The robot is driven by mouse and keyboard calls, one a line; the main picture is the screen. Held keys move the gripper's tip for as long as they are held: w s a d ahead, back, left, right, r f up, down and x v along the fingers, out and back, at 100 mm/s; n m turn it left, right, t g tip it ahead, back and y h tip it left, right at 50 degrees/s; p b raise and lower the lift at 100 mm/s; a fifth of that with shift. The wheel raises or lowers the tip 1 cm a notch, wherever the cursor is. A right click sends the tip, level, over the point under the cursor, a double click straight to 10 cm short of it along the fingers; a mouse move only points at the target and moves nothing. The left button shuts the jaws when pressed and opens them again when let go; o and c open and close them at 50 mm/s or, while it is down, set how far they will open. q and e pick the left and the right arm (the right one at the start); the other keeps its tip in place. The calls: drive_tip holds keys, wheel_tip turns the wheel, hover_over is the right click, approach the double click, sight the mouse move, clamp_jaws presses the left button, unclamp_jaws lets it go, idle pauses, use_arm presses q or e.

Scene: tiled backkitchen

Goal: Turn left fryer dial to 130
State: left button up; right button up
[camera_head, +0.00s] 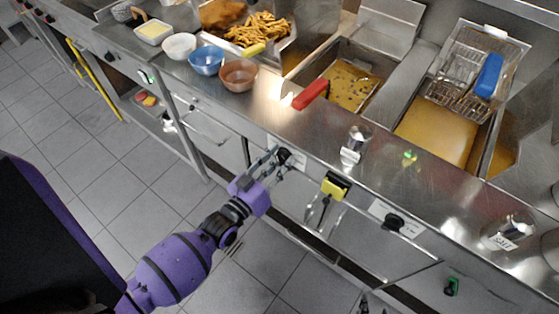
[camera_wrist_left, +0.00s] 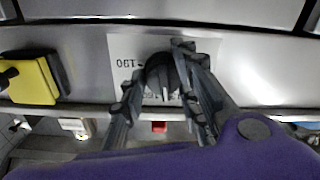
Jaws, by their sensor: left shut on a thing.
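The left fryer dial (camera_head: 285,155) is a dark round knob on the steel front below the left fryer (camera_head: 352,88). My left gripper (camera_head: 270,161) reaches it from the front and is shut on it. In the left wrist view the dark dial (camera_wrist_left: 160,74) sits between the two fingers (camera_wrist_left: 158,98). Its white label plate (camera_wrist_left: 124,48) shows upside-down print, partly covered by the fingers; the dial's exact setting is unclear. Small dark tips (camera_head: 364,303) at the bottom edge may be my right gripper, but its opening cannot be made out.
A yellow-and-black block (camera_head: 335,186) sits on the front right of the dial, and a second dial (camera_head: 394,221) lies farther right. The tiled floor (camera_head: 95,140) is clear.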

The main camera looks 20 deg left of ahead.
use_arm(q)
drive_tip(key=shift+s+d+f+n, duration=0.15)
drive_tip(key=shift+s+f+n, duration=0.15)
drive_tip(key=shift+f+n, duration=0.2)
idle(0.3)
drive_tip(key=o, duration=0.9)
drive_tip(key=shift+o, duration=0.7)
drive_tip(key=shift+r, duration=0.1)
drive_tip(key=shift+w+r, duration=0.1)
drive_tip(key=shift+r, duration=0.1)
drive_tip(key=v, duration=1.2)
